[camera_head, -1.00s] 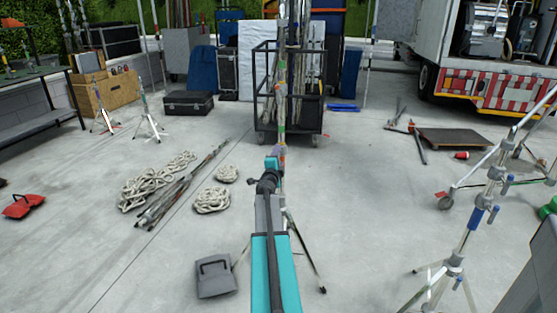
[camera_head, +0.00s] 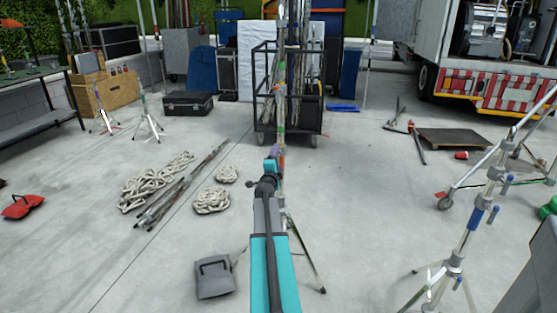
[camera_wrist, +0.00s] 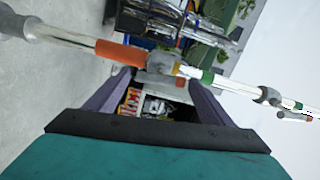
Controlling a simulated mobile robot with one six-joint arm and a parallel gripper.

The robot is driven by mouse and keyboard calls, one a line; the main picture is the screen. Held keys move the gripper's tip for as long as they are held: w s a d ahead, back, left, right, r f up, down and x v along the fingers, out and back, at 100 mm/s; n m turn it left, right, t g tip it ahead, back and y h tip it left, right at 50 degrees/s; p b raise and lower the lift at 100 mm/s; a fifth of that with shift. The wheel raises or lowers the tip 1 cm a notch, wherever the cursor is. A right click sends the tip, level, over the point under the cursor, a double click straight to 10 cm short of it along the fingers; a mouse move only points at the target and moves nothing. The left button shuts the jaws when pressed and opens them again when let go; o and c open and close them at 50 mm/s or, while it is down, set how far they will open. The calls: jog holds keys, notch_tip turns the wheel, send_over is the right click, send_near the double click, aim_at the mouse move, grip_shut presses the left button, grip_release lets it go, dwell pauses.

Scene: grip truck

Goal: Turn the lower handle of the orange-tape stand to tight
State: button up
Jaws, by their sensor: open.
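The orange-tape stand (camera_head: 282,152) stands upright straight ahead of my arm, partly hidden by it. In the wrist view its silver tube crosses the picture at a slant, with a broad orange tape band (camera_wrist: 122,52). A grey collar (camera_wrist: 162,63) sits beside the band, and a short dull reddish piece, probably its handle (camera_wrist: 154,79), points toward my gripper. My gripper (camera_wrist: 158,82) is open, with one finger on each side of this piece. Contact cannot be told. Another collar with a small orange-tipped handle (camera_wrist: 295,117) is farther right along the tube.
A black wheeled cart (camera_head: 290,90) with poles stands behind the stand. Coiled ropes (camera_head: 212,200) and a grey sandbag (camera_head: 214,277) lie to the left. Another stand (camera_head: 470,225) stands at right. The floor between is mostly clear.

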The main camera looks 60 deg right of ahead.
jog(key=v, duration=1.2)
jog(key=shift+s, duration=0.15)
jog(key=shift+a, duration=0.15)
dwell(0.5)
